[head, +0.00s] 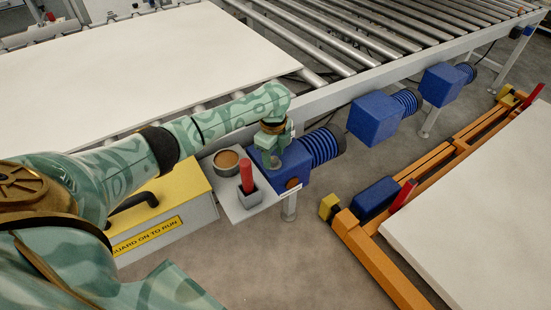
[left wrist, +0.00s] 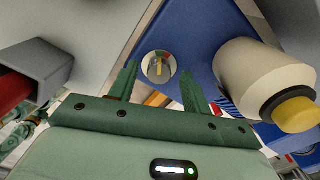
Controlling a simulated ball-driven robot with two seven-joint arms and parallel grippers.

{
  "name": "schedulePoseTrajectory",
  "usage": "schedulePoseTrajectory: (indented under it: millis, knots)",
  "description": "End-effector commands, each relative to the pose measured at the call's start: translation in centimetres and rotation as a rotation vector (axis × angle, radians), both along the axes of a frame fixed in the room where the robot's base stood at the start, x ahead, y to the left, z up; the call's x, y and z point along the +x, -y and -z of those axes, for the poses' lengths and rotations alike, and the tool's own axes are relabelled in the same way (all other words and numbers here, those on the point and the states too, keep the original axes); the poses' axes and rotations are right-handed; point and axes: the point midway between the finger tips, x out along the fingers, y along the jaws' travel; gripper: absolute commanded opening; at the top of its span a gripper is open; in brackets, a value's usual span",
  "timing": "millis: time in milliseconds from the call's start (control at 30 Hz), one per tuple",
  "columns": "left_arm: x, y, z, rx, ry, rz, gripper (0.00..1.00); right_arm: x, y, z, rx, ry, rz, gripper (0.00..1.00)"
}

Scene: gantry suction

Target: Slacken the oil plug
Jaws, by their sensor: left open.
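My left gripper (head: 272,160) is over the near end of the blue drive housing (head: 295,165) beside the conveyor. In the left wrist view its two green fingers (left wrist: 158,85) are apart with nothing between them. Beyond the fingertips, on the blue housing, is a round pale disc (left wrist: 159,66) with a yellow bar and red and green marks. It looks like the oil plug, and I see no finger touching it. My right gripper is not in view.
A grey shelf holds a cup of brown stuff (head: 226,162) and a red-handled thing (head: 246,176) in a grey holder. A cream cylinder with a yellow end (left wrist: 296,113) is close to the right finger. A yellow-lidded box (head: 165,205) stands left.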

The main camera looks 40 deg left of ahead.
Motion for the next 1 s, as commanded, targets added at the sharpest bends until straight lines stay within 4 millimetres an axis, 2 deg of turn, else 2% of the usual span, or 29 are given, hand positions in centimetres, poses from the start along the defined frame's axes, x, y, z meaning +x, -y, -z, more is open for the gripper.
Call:
schedulePoseTrajectory:
  millis: [67, 333, 367, 500, 767, 1000]
  knots:
    - [0.0, 0.0, 0.5, -0.001, 0.0, -0.001, 0.49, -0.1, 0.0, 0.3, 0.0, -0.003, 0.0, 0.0]
    - [0.0, 0.0, 0.5, -0.001, 0.001, 0.0, 0.49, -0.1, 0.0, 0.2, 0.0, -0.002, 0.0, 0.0]
    - [0.0, 0.0, 0.5, -0.001, 0.001, 0.0, 0.43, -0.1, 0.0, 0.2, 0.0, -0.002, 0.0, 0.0]
    - [0.0, 0.0, 0.5, 0.0, 0.001, 0.0, 0.04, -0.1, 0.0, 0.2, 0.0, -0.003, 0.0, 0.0]
    - [0.0, 0.0, 0.3, -0.001, 0.001, -0.014, 0.04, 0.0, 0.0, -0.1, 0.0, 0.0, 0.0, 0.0]
    - [-0.1, 0.1, -0.1, -0.001, 0.001, -0.113, 0.04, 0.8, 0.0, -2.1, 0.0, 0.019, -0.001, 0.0]
